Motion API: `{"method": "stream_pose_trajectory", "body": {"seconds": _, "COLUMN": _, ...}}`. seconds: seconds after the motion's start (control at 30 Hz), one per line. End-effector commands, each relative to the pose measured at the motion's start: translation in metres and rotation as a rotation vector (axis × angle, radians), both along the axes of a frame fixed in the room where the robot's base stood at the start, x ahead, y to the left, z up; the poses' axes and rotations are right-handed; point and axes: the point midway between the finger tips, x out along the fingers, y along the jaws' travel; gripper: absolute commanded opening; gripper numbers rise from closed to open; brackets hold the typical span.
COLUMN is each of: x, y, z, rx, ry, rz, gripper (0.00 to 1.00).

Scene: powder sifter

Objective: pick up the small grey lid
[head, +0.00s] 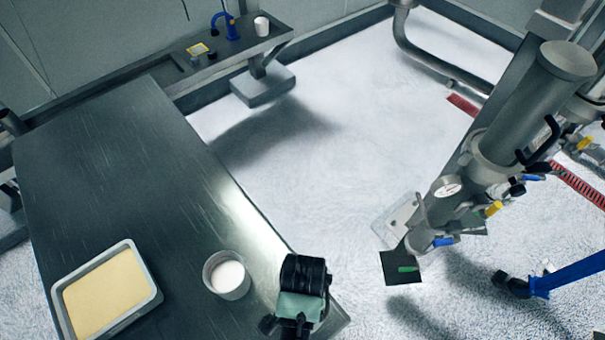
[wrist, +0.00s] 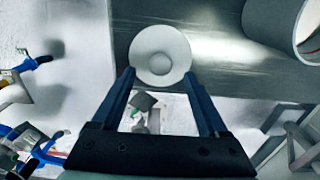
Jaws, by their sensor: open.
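The small grey lid (wrist: 160,42) shows in the wrist view as a pale round disc with a round knob at its centre. It appears to lie on the dark metal table close to the table's edge. My gripper (wrist: 159,72) is open, with its two blue fingers apart and nothing between them that I can see held. The fingertips appear at the lid's left and right near sides; the height gap cannot be told. In the head view my gripper (head: 298,312) is at the table's right front corner, and the lid is not visible there.
A grey container of white powder (head: 227,276) stands on the table (head: 130,180) left of my gripper; it shows at upper right in the wrist view (wrist: 256,28). A tray of yellowish powder (head: 152,301) lies farther left. The sifter machine (head: 520,110) stands right, beyond open floor.

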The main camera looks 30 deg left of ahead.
Motion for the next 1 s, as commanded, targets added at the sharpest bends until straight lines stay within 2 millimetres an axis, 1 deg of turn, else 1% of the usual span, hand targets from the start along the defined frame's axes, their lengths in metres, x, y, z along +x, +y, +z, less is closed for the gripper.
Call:
{"method": "stream_pose_trajectory", "body": {"seconds": 0.13, "x": -0.002, "y": 0.001, "z": -0.02, "rx": -0.002, "ry": 0.004, "rz": 0.002, "gripper": 0.77}}
{"method": "stream_pose_trajectory", "body": {"seconds": 0.27, "x": -0.002, "y": 0.001, "z": -0.032, "rx": -0.002, "ry": 0.002, "rz": 0.001, "gripper": 0.77}}
{"method": "stream_pose_trajectory", "body": {"seconds": 0.37, "x": -0.001, "y": 0.001, "z": -0.035, "rx": -0.001, "ry": 0.0, "rz": 0.0, "gripper": 0.77}}
{"method": "stream_pose_trajectory", "body": {"seconds": 0.53, "x": -0.001, "y": 0.001, "z": -0.036, "rx": 0.0, "ry": 0.0, "rz": 0.0, "gripper": 0.77}}
{"method": "stream_pose_trajectory", "body": {"seconds": 0.57, "x": -0.001, "y": 0.001, "z": -0.036, "rx": 0.0, "ry": 0.0, "rz": 0.0, "gripper": 0.75}}
{"method": "stream_pose_trajectory", "body": {"seconds": 0.6, "x": -0.001, "y": 0.001, "z": -0.035, "rx": 0.0, "ry": 0.0, "rz": 0.0, "gripper": 0.68}}
{"method": "stream_pose_trajectory", "body": {"seconds": 0.77, "x": -0.001, "y": 0.001, "z": -0.035, "rx": 0.0, "ry": 0.0, "rz": 0.0, "gripper": 0.39}}
{"method": "stream_pose_trajectory", "body": {"seconds": 0.9, "x": -0.001, "y": 0.001, "z": -0.035, "rx": -0.001, "ry": 0.0, "rz": 0.0, "gripper": 0.14}}
{"method": "stream_pose_trajectory", "body": {"seconds": 0.97, "x": -0.001, "y": 0.001, "z": -0.035, "rx": -0.001, "ry": 0.0, "rz": 0.0, "gripper": 0.03}}
{"method": "stream_pose_trajectory", "body": {"seconds": 1.0, "x": -0.001, "y": 0.001, "z": -0.035, "rx": -0.001, "ry": 0.0, "rz": 0.0, "gripper": 0.0}}
